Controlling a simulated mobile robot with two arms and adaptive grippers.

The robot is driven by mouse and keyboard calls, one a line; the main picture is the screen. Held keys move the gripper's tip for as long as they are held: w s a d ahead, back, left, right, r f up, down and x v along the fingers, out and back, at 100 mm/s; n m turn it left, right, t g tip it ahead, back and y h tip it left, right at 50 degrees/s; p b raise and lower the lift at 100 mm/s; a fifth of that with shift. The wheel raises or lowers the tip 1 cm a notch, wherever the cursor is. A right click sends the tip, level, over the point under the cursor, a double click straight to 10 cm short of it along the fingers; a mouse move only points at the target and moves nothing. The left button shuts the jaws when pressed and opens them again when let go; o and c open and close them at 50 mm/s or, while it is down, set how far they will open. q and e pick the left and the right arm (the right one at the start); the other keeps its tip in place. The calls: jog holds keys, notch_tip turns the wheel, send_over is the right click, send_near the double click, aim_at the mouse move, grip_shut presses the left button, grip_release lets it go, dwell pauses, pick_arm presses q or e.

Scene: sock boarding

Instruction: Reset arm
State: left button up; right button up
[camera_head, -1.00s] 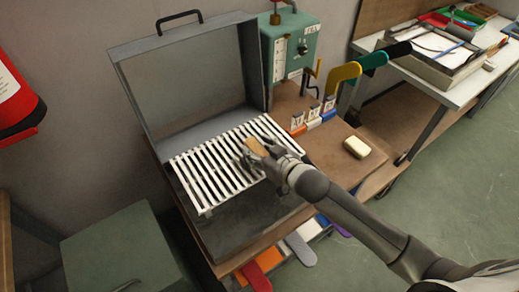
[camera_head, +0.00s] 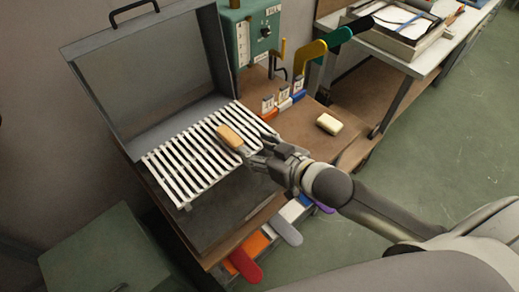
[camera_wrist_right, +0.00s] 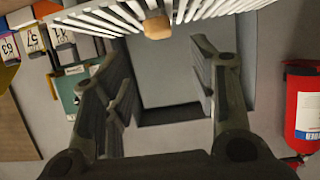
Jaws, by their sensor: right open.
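My right gripper (camera_head: 256,150) is open and empty in the head view, just right of a tan block (camera_head: 231,136). The block rests on the white slatted rack (camera_head: 185,158) near its right edge, and a small gap separates it from my fingers. In the right wrist view, the open fingers of my right gripper (camera_wrist_right: 160,75) stand on both sides, with nothing between them. The tan block (camera_wrist_right: 157,27) shows beyond them at the top, against the slats. My left gripper is in neither view.
The rack lies across an open grey metal box, its lid (camera_head: 150,75) raised behind. A teal control box (camera_head: 252,35) stands at the back. A pale yellow block (camera_head: 329,124) lies on the brown bench at right. Coloured paddle shapes (camera_head: 285,231) stick out below the front.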

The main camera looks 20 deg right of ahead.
jog(key=shift+s+d+r, duration=0.1)
jog(key=shift+s, duration=0.1)
dwell(0.5)
jog(key=s+d+f+m+g+h, duration=0.1)
jog(key=s+d+f+g+h, duration=0.15)
jog(key=s+f+g, duration=0.55)
jog(key=s+d+f+m+g+h, duration=0.1)
jog(key=s+d+f+m+h, duration=0.2)
jog(key=s, duration=0.9)
notch_tip(320, 180, down, 28)
jog(key=s+n+g, duration=0.1)
jog(key=n, duration=0.1)
jog(key=s+d+f+g, duration=0.1)
jog(key=s+d+f, duration=0.1)
jog(key=s+f, duration=1.3)
jog(key=shift+s+d+f+g, duration=0.15)
jog(key=shift+s+d+g, duration=0.15)
jog(key=shift+s, duration=0.3)
